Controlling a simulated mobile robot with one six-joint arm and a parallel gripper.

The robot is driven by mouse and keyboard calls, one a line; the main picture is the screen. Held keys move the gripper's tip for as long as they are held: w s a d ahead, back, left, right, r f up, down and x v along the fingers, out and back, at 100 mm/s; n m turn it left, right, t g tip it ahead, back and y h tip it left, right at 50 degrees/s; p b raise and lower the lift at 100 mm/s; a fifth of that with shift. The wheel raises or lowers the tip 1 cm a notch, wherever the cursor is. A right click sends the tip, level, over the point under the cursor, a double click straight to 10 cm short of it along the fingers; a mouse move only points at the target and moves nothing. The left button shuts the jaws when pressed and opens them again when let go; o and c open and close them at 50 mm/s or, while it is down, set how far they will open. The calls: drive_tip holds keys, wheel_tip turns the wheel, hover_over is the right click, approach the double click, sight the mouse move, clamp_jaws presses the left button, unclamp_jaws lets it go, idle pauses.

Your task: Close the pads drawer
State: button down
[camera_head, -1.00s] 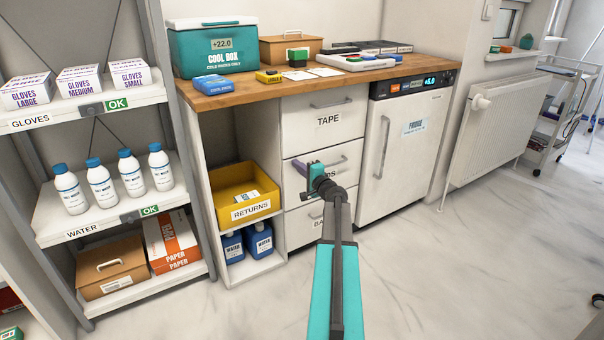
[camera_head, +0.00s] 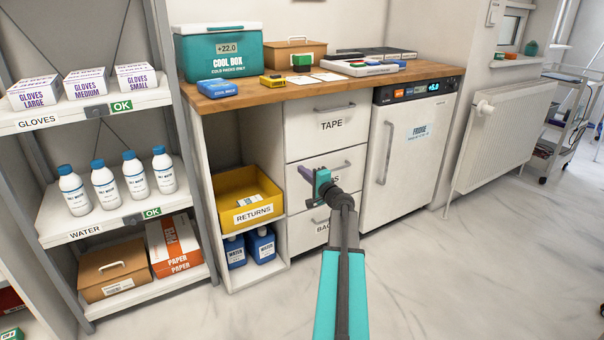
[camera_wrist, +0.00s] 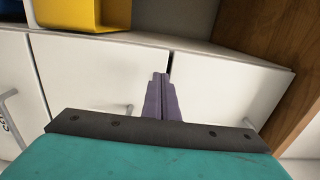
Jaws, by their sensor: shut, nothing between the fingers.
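The pads drawer (camera_head: 345,158) is the middle white drawer of three under the wooden worktop, with a grey bar handle. Its front looks flush or nearly flush with its neighbours; I cannot tell if a small gap is left. My teal gripper covers most of its label, leaving an "S" in view. My gripper (camera_head: 305,173) is shut and empty, its purple fingers in front of the drawer's left part. In the wrist view, turned on its side, the shut fingers (camera_wrist: 160,92) point at the drawer front (camera_wrist: 85,75) beside a dark seam. Touch cannot be told.
The tape drawer (camera_head: 318,118) is above and another drawer (camera_head: 304,232) below, both apparently shut. A fridge (camera_head: 405,155) stands to the right. An open niche with a yellow returns bin (camera_head: 236,215) is to the left. The floor (camera_head: 450,280) in front is clear.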

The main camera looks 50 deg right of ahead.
drive_tip(key=p+v, duration=0.2)
drive_tip(key=v, duration=0.9)
drive_tip(key=shift+s, duration=0.35)
drive_tip(key=shift+f, duration=0.1)
